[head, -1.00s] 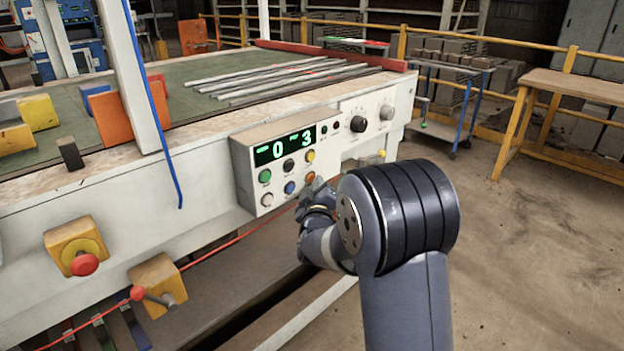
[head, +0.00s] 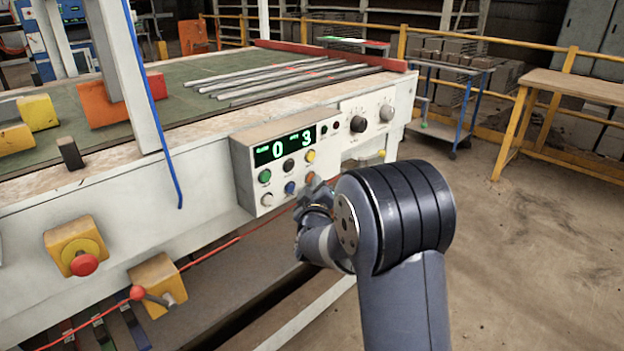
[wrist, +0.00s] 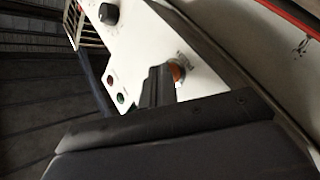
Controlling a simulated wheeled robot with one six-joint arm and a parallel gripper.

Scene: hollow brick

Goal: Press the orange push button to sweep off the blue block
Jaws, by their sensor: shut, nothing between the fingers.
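The orange push button (head: 311,177) is on the white control panel (head: 243,170), in the lower right of its button group. It also shows in the wrist view as an orange disc (wrist: 178,73), partly behind the fingertips. My gripper (head: 309,192) is at the panel, its fingers shut and empty (wrist: 160,80). The fingertips are at the orange button; I cannot tell whether they press it in. The blue block is not visible in either current view.
The display (head: 285,145) reads 0 and 3. A black knob (head: 358,124) is to the right. A red stop button (head: 83,265) is at lower left. A blue cable (head: 165,130) hangs by the post.

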